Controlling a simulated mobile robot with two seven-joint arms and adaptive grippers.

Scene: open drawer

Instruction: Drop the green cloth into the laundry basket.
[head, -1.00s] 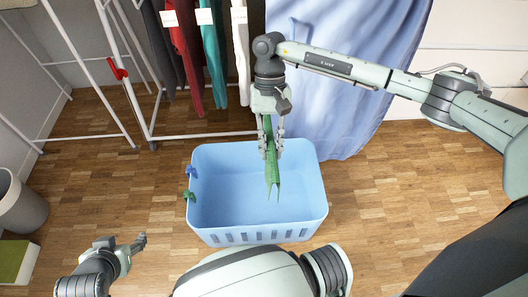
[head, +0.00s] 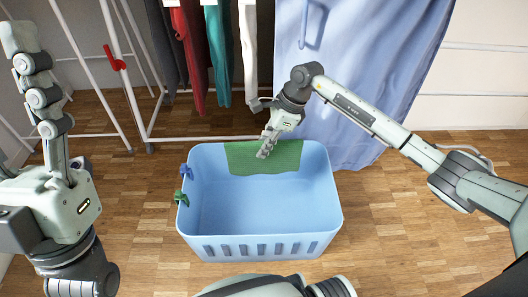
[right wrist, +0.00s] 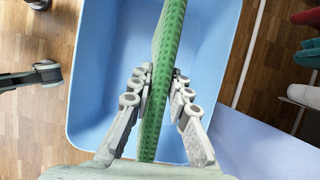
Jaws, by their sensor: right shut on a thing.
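The green cloth (head: 240,158) hangs as a flat sheet over the far part of the blue laundry basket (head: 262,250). It overlaps the far wall in the head view; I cannot tell whether it touches the basket. My right gripper (head: 267,149) is shut on the cloth. In the right wrist view, the green cloth (right wrist: 160,60) runs edge-on between the fingers of my right gripper (right wrist: 160,82), with the blue basket (right wrist: 102,80) behind. My left gripper (head: 40,95) is raised at the left of the head view, seen side-on, so its opening is unclear.
Blue and green clips (head: 183,198) sit on the basket's left rim. A white drying rack (head: 130,95) with hanging clothes (head: 190,50) and a blue curtain (head: 355,70) stand behind. Wooden floor (head: 385,240) is clear to the right.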

